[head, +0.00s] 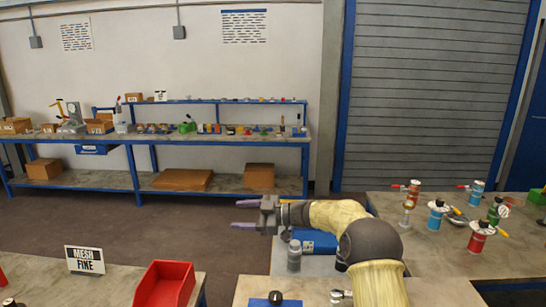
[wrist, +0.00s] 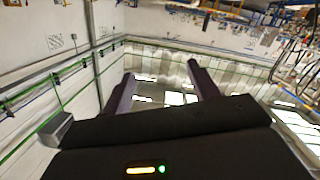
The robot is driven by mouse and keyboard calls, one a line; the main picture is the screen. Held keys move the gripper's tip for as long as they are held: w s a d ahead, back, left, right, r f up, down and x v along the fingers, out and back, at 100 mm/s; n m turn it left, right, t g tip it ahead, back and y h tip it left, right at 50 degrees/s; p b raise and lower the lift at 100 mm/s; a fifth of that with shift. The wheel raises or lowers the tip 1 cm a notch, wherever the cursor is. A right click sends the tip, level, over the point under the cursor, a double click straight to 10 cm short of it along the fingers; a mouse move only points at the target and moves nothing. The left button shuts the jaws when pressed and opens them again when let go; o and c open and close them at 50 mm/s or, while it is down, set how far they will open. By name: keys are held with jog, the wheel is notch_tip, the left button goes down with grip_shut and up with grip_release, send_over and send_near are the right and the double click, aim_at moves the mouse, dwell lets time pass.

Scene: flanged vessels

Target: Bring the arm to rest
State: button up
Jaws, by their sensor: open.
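My gripper (head: 240,213) is in the middle of the head view, held out to the left at the end of my bent arm. Its two fingers are spread apart with nothing between them. In the wrist view my gripper (wrist: 160,88) shows two dark fingers, apart and empty, with the wall and ceiling lights beyond. My arm rises from the lower right of the head view, above the near table.
A grey cylinder (head: 294,255) stands just below my gripper, beside a blue box (head: 315,241). A red bin (head: 165,284) and a "MESH FINE" sign (head: 85,260) are at lower left. Several flanged vessels, one blue (head: 437,214), stand on the right table (head: 400,205). Open floor (head: 150,230) lies behind.

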jog(key=w+d+r+m+t+h, duration=0.2)
jog(key=d+m+t+h, duration=0.45)
jog(key=m+t, duration=0.2)
jog(key=s+d+f+m+h, duration=0.6)
jog(key=s+d+m+h, duration=0.15)
jog(key=s+d, duration=0.3)
jog(key=s+d+f+m+g+h, duration=0.1)
jog(key=s+d+f+g, duration=0.1)
jog(key=s, duration=0.7)
jog(key=s+d+f+m+g, duration=0.2)
jog(key=s+f+g, duration=0.1)
jog(key=s, duration=0.6)
jog(key=s+d+f+m+g+h, duration=0.1)
jog(key=s+d+f+g, duration=0.1)
jog(key=s, duration=0.6)
jog(key=shift+s+d+f+m+g+h, duration=0.35)
jog(key=shift+f+g, duration=0.3)
jog(key=shift+f, duration=0.3)
